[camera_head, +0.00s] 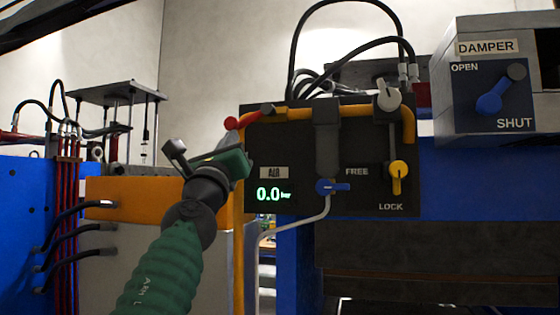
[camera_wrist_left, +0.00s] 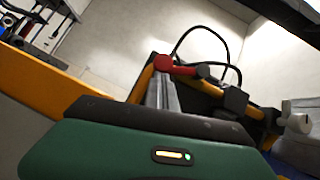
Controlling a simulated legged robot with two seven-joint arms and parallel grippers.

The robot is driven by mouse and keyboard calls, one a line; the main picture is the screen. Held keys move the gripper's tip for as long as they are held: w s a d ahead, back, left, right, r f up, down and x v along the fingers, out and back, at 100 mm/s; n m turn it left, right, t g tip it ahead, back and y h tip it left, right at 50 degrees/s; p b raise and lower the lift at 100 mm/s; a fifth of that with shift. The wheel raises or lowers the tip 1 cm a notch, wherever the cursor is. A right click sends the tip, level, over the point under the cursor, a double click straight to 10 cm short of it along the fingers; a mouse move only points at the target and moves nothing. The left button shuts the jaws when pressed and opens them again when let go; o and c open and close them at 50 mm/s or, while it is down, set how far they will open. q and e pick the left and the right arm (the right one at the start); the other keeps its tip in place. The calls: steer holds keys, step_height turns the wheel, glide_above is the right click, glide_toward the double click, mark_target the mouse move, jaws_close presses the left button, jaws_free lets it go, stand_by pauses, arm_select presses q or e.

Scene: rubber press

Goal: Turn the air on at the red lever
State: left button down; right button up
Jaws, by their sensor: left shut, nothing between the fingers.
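The red lever (camera_head: 231,123) is at the upper left corner of the dark control panel, its red ball end pointing left. In the left wrist view the red ball (camera_wrist_left: 163,62) shows just beyond the fingertips. My left gripper (camera_head: 229,141) is shut and empty, just below the red ball in the head view; I cannot tell whether it touches. Its grey fingers also show in the left wrist view (camera_wrist_left: 162,88). The AIR display (camera_head: 272,194) reads 0.0 bar in green. My right gripper is not in view.
An orange pipe (camera_head: 290,112) runs along the panel top. The panel (camera_head: 293,150) also carries a blue valve handle (camera_head: 333,187), a yellow FREE/LOCK lever (camera_head: 398,175) and a white knob (camera_head: 388,96). A DAMPER box (camera_head: 463,82) with a blue lever (camera_head: 492,98) stands at the right.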

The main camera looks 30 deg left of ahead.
arm_select(q)
steer(key=a+r+m+h, duration=0.1)
steer(key=m+h, duration=0.1)
steer(key=r+m+t+h+p, duration=0.1)
steer(key=m+h, duration=0.1)
steer(key=m, duration=0.1)
steer(key=a+r+m+t+h+p, duration=0.1)
steer(key=m+h, duration=0.1)
steer(key=shift+s+a+r+m, duration=0.25)
steer(key=shift+a+m, duration=0.05)
steer(key=shift+a, duration=0.05)
steer(key=shift+s+r, duration=0.15)
steer(key=s+f+b, duration=0.8)
steer(key=f+b, duration=0.2)
steer(key=b, duration=0.2)
steer(key=shift+s+d+f+b, duration=0.15)
steer(key=shift+d+f+b, duration=0.05)
steer(key=shift+d+b, duration=0.1)
steer(key=shift+a+f, duration=0.1)
steer(key=shift+a, duration=0.25)
